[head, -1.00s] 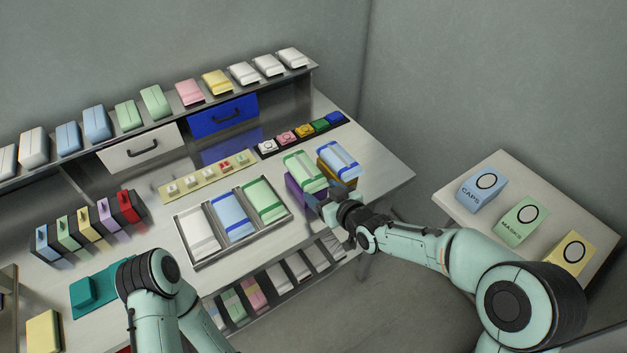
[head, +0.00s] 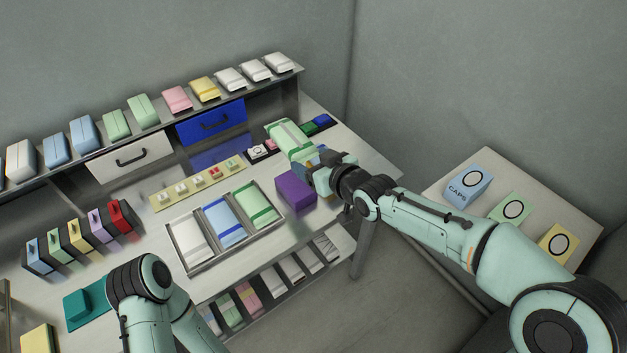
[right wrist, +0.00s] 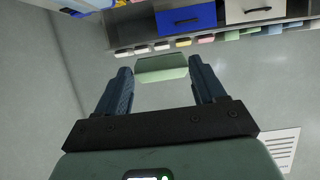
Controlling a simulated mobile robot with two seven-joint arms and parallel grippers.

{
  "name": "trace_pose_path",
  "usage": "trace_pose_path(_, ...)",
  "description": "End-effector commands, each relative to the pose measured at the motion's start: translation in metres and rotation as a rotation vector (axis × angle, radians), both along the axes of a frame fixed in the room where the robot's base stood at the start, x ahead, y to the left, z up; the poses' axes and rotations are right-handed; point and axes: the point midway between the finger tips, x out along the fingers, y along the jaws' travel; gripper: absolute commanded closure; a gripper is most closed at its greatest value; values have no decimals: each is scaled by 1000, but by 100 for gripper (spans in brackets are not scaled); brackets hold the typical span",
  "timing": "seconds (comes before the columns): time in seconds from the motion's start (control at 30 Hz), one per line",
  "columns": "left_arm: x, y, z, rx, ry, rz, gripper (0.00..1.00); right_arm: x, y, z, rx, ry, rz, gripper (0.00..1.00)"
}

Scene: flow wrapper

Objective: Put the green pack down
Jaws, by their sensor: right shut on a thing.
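The green pack (head: 286,139), pale green with darker bands, is held by my right gripper (head: 312,163) above the back right of the bench. It is tilted and clear of the purple block (head: 295,191), whose top is bare. In the right wrist view, the pack (right wrist: 162,68) shows between the two fingers. Another green pack (head: 256,204) lies in the right compartment of the metal tray (head: 196,270), beside a blue pack and a white pack. The blue pack and gold block near my right gripper are mostly hidden by it. My left gripper is out of view.
Coloured buttons (head: 258,151) lie behind the held pack, partly covered. A shelf (head: 140,130) of packs and a blue drawer (head: 212,124) stand at the back.

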Motion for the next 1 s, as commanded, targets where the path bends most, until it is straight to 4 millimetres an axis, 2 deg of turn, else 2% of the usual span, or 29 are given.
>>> trace_pose_path(0.03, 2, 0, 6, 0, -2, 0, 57, 1, -1, 18, 2, -5, -3, 67)
trace_pose_path(0.2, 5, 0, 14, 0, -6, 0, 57, 1, -1, 52, 2, -3, -3, 67)
trace_pose_path(0.4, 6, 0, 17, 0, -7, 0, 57, 0, -2, 70, 1, 3, 0, 67)
trace_pose_path(0.8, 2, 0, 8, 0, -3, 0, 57, -9, -8, 66, -18, 24, 36, 67)
trace_pose_path(0.87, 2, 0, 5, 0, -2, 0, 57, -9, -8, 60, -20, 25, 40, 67)
trace_pose_path(1.0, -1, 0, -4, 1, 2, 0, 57, -10, -7, 27, -20, 26, 43, 67)
